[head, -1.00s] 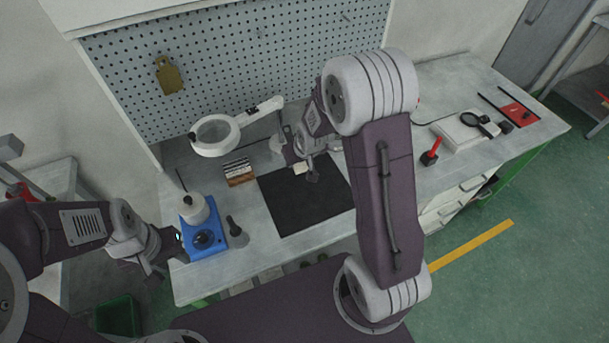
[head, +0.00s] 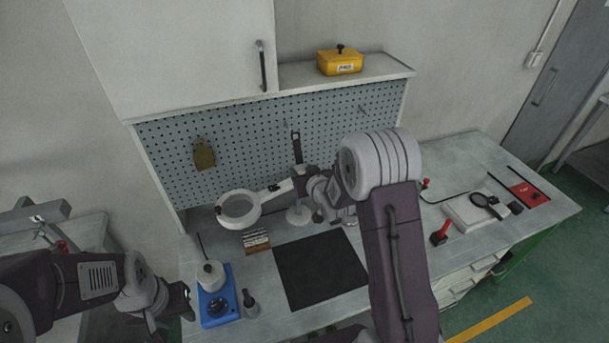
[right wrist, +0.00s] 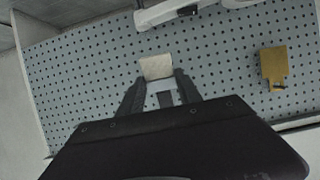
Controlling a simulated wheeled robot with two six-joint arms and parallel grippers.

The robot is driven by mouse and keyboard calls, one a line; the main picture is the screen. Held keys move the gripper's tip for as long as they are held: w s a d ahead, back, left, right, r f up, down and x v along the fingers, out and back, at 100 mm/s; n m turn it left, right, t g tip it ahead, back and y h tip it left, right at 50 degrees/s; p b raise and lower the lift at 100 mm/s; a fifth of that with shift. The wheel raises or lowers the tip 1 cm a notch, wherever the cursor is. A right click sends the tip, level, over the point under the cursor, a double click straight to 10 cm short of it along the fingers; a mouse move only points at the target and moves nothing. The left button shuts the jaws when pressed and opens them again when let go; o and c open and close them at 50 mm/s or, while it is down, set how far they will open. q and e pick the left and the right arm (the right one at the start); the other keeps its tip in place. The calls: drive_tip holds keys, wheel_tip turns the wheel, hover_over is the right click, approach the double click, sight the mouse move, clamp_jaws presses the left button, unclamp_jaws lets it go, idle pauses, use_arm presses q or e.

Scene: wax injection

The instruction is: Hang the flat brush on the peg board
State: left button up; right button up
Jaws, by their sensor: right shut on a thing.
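My right gripper (head: 298,182) is in front of the grey peg board (head: 230,135). It is shut on the flat brush, whose dark handle (head: 296,147) points up before the board. The brush's pale, squarish head (right wrist: 156,66) shows between the fingertips in the right wrist view, with the board behind it. The brush is held clear of the mat; its exact gap to the board cannot be told. A small peg (head: 285,124) shows on the board just above the handle. My left gripper (head: 168,318) is low at the left, beside the blue heater, and its jaws are unclear.
A brown-yellow tag-shaped thing (head: 203,154) hangs on the board's left. A magnifier lamp (head: 238,208) stands below it, close to my right gripper. The blue heater (head: 219,304) is front left. The black mat (head: 320,270) is bare. A yellow box (head: 340,61) sits on the shelf.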

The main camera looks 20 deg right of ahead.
drive_tip(key=w+p, duration=0.1)
drive_tip(key=w, duration=0.6)
drive_tip(key=shift+a+f, duration=0.15)
drive_tip(key=shift+f, duration=0.15)
drive_tip(key=shift+b+x, duration=0.5)
drive_tip(key=shift+x, duration=0.25)
clamp_jaws()
drive_tip(key=shift+w+f, duration=0.15)
drive_tip(key=shift+w, duration=0.05)
drive_tip(key=shift+s, duration=0.1)
drive_tip(key=o, duration=1.4)
unclamp_jaws()
drive_tip(key=shift+o, duration=0.2)
